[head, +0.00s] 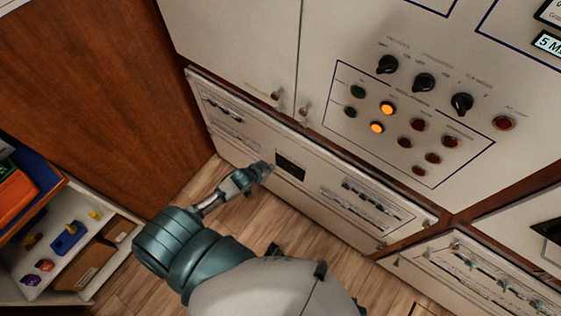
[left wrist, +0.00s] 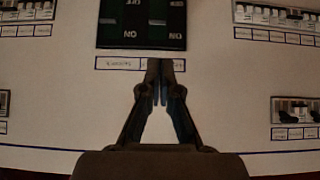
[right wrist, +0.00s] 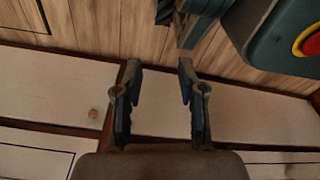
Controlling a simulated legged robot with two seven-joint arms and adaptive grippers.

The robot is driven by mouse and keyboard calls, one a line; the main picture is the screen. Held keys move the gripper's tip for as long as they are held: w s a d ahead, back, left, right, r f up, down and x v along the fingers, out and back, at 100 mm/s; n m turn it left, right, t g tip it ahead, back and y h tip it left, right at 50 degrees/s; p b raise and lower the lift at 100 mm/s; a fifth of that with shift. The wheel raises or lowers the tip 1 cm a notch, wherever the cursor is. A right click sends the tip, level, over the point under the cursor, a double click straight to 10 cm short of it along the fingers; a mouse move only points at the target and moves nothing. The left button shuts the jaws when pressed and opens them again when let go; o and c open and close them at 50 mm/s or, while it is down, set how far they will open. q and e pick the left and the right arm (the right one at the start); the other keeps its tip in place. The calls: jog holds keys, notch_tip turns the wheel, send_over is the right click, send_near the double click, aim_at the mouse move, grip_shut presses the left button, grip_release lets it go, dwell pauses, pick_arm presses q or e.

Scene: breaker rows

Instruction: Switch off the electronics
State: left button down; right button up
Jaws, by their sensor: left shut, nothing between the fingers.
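The black breaker block (head: 290,167) sits in the lower white panel, left of the middle in the head view. It fills the top centre of the left wrist view (left wrist: 142,22), where two switch levers and upside-down ON labels show. My left gripper (head: 264,169) is shut and empty. Its tips, in the left wrist view (left wrist: 160,66), are just below the block, in front of the label strip (left wrist: 140,63); whether they touch the panel I cannot tell. My right gripper (right wrist: 158,66) is open and empty, seen only in the right wrist view.
Rows of small breakers (head: 372,199) flank the black block. Above is a panel with black knobs (head: 424,82) and lit orange buttons (head: 377,127). An open shelf (head: 20,270) with small coloured items is at the lower left. Wooden floor (head: 190,206) lies below the panel.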

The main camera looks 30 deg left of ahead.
aim_at(284, 162)
pick_arm(q)
jog(key=b+x, duration=0.3)
jog(key=x, duration=0.6)
jog(key=shift+d+f, duration=0.1)
jog(key=shift+w+f, duration=0.35)
jog(key=shift+w, duration=0.05)
pick_arm(e)
jog(key=w+r, duration=0.4)
jog(key=r, duration=0.2)
jog(key=shift+w+a+r, duration=0.15)
jog(key=shift+w+a, duration=0.15)
jog(key=shift+a, duration=0.1)
pick_arm(q)
jog(key=shift+d+r, duration=0.1)
pick_arm(e)
jog(key=shift+d, duration=0.2)
